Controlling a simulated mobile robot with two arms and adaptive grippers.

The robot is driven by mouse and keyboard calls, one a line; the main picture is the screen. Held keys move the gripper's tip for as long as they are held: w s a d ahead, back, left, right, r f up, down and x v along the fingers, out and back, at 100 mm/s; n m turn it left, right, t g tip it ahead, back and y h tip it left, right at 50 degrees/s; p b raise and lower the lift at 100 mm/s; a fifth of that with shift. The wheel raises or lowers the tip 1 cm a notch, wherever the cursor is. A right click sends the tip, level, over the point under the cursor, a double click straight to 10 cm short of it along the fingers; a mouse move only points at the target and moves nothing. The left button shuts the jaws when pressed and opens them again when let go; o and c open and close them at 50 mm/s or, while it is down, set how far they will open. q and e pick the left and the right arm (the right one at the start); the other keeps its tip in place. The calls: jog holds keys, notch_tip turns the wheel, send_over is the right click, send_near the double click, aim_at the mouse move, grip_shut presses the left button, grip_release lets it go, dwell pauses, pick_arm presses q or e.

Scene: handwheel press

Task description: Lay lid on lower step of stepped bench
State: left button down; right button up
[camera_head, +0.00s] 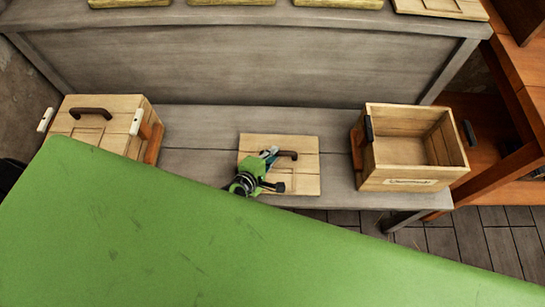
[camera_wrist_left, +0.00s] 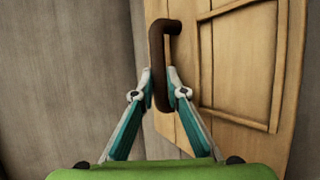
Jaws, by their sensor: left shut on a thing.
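A flat wooden lid (camera_head: 250,147) with a dark brown handle (camera_head: 288,153) is at the lower step (camera_head: 205,162) of the grey stepped bench, between two wooden boxes. My left gripper (camera_head: 271,154) is shut on the lid's handle. In the left wrist view the two fingertips (camera_wrist_left: 160,90) close on the dark handle (camera_wrist_left: 155,55), with the lid's panel (camera_wrist_left: 240,60) just behind. The lid looks flat over the step; I cannot tell if it touches it. Its front edge is close to the step's front edge. My right gripper is not in view.
An open empty wooden box (camera_head: 412,180) stands at the right of the lower step. A lidded box (camera_head: 105,115) stands at the left. Several wooden lids lie on the upper step (camera_head: 240,60). A large green surface (camera_head: 190,240) hides the front. An orange-brown wooden structure (camera_head: 515,85) stands at the right.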

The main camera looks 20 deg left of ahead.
pick_arm(q)
jog(key=c, duration=2)
grip_release()
jog(key=shift+s, duration=0.1)
jog(key=shift+s, duration=0.1)
jog(key=p+v, duration=0.1)
jog(key=v, duration=1)
jog(key=shift+s+a+r+p, duration=0.1)
jog(key=shift+s+r+p, duration=0.15)
jog(key=shift+r+p, duration=0.1)
jog(key=shift+f, duration=0.15)
